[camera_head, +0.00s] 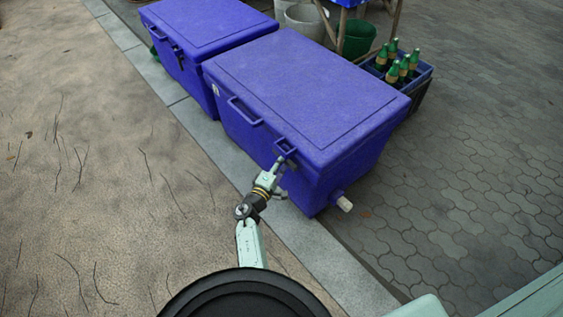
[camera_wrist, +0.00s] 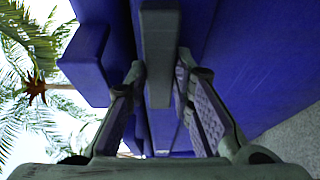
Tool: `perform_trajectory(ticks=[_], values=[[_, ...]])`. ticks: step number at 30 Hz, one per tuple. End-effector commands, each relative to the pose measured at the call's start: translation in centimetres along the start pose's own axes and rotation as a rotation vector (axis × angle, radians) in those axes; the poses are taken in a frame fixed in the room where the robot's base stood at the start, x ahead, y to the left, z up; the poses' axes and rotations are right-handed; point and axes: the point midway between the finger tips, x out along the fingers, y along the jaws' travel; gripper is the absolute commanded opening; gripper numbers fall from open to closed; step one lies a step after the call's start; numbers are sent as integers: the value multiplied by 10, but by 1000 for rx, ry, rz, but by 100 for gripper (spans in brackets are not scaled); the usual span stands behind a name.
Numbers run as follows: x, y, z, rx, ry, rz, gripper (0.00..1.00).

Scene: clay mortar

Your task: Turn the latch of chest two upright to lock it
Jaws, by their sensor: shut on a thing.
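Two blue chests stand in a row in the head view. The nearer one (camera_head: 305,85) has its lid closed and a latch (camera_head: 285,147) on its front face near the right end. The latch runs lengthwise up the wrist picture between the fingertips. My fingers hide part of it in the head view, so its exact tilt is hard to tell there.
The other blue chest (camera_head: 205,30) stands at the upper left. The ground in front is clear.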

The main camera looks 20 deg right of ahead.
Motion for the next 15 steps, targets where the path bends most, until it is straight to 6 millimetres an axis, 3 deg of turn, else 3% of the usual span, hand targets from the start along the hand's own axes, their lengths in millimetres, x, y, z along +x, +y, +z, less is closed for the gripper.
perform_trajectory(ticks=[15], values=[[0, 6, -1, -120, 2, -51, 0]])
